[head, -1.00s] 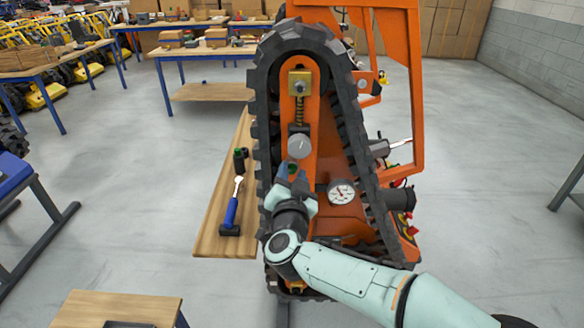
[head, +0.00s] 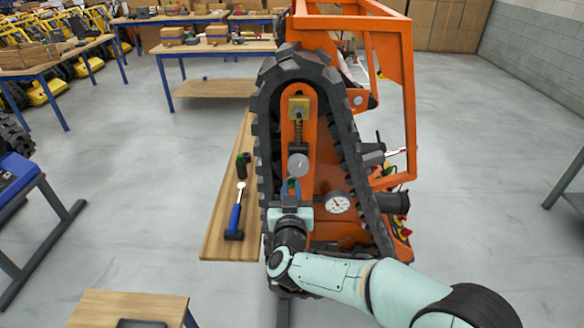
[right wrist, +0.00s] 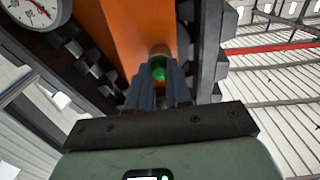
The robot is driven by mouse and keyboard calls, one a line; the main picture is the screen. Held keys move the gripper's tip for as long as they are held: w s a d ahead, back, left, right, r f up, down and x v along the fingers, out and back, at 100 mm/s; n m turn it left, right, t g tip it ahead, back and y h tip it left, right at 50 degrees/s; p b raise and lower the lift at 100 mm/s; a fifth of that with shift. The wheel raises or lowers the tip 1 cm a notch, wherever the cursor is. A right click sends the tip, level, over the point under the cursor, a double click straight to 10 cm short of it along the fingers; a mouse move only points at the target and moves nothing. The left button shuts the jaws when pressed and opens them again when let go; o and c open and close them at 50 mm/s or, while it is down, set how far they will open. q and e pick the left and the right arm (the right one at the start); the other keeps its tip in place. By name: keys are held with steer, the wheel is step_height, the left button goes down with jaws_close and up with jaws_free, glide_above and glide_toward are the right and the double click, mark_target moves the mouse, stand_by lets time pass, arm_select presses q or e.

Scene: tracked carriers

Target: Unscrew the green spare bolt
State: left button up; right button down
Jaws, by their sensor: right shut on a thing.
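The green spare bolt (right wrist: 159,71) shows in the right wrist view between the fingertips of my right gripper (right wrist: 158,82), at a round fitting on the orange track frame. My right gripper is shut on it, and the fingers hide part of the bolt. In the head view a bit of green shows at the tips of my right gripper (head: 290,188), below a round grey knob (head: 298,167) on the orange frame (head: 318,176). I cannot tell how far the bolt is screwed in. My left gripper is not in view.
Black rubber track (head: 262,110) surrounds the frame closely. A gauge (head: 337,202) sits just right of my right gripper. A blue-handled tool (head: 235,214) and black green-topped pieces (head: 243,163) lie on a wooden board (head: 217,238) to the left. Open floor lies right.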

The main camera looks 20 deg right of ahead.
steer(key=n+p, duration=0.2)
steer(key=shift+w+r+n, duration=0.1)
steer(key=shift+r+n, duration=0.1)
steer(key=shift+n, duration=0.1)
steer(key=shift+f+n, duration=0.15)
steer(key=shift+n, duration=0.15)
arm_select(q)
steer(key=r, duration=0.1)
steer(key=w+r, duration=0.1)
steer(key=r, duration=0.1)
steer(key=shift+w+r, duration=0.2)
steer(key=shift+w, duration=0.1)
arm_select(e)
steer(key=shift+f, duration=0.1)
